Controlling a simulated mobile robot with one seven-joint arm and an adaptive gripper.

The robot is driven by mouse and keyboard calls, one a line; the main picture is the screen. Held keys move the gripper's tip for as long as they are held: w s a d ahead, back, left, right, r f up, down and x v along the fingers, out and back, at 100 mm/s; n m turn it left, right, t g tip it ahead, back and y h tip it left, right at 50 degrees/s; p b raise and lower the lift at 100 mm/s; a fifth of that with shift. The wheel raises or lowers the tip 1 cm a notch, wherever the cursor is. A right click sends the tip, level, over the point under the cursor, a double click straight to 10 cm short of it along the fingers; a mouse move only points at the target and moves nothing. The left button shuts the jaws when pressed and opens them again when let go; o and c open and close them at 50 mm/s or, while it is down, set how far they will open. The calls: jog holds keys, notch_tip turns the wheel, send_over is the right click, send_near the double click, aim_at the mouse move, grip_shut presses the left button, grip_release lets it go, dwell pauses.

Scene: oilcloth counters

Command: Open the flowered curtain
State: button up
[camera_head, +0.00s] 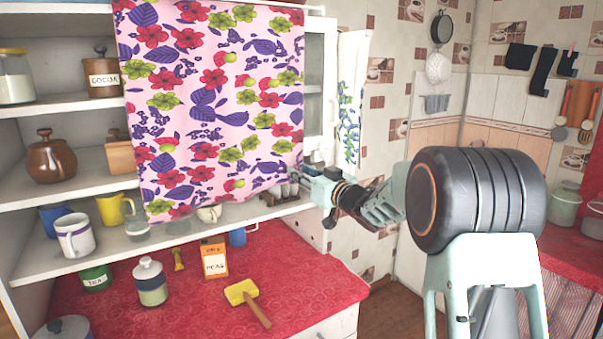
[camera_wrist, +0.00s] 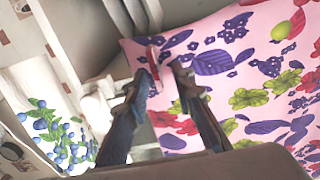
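The flowered curtain (camera_head: 215,100) is pink with red, purple and green flowers. It hangs across the front of the white shelf unit, covering the right part of the upper shelves. My gripper (camera_head: 309,176) is at the curtain's lower right edge. In the wrist view the curtain (camera_wrist: 245,85) fills the right side. The two dark fingers of my gripper (camera_wrist: 163,78) stand apart, with the curtain's edge close to and partly between the tips. I cannot tell whether they touch the cloth.
A white cloth with blue berries (camera_head: 350,110) hangs right of the curtain. Mugs (camera_head: 75,236) and jars stand on the shelves (camera_head: 95,256). A peas box (camera_head: 213,258), a yellow mallet (camera_head: 243,294) and a canister (camera_head: 151,281) are on the red counter (camera_head: 300,285) below.

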jog(key=shift+d, duration=0.1)
jog(key=v, duration=1.2)
jog(key=shift+f, duration=0.1)
